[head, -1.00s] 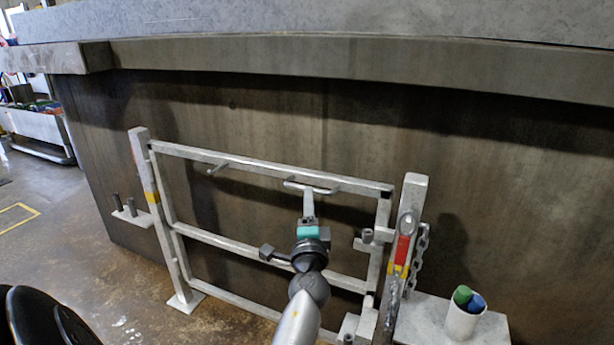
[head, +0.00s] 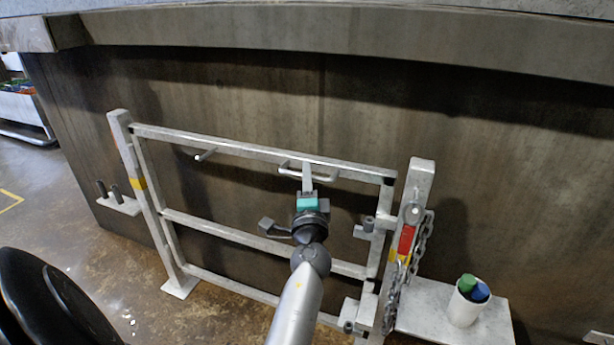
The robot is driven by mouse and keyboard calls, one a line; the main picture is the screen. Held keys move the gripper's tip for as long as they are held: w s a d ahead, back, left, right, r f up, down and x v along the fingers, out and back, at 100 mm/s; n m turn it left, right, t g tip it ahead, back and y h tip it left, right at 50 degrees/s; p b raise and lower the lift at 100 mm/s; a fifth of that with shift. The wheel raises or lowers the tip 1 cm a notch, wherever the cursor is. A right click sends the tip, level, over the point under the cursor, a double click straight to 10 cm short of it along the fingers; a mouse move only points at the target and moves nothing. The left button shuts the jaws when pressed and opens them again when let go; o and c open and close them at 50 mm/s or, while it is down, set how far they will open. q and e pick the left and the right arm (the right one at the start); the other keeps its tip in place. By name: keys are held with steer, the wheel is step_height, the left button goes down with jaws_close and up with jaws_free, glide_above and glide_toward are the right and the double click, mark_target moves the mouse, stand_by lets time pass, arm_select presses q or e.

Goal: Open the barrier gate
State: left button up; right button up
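The barrier gate (head: 240,236) is a light grey metal frame with horizontal rails. It stands between a left post (head: 138,185) and a right post (head: 418,188), in line with both. A bar handle (head: 328,178) is fixed on its top rail, and a short peg (head: 205,155) sticks out further left. My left gripper (head: 307,172) is at the bar handle, its narrow grey tip overlapping it. The arm hides the finger gap, so I cannot tell if it grips. A chain (head: 420,240) hangs at the right post. My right gripper is out of view.
A dark metal wall (head: 260,95) rises close behind the gate. A grey ledge (head: 425,305) at the right bears a white cup (head: 466,308) with green and blue items. Two dark pegs stand on a small left plate (head: 118,204).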

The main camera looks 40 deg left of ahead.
arm_select(q)
jaws_close()
steer(key=shift+r, duration=0.1)
stand_by(0.9)
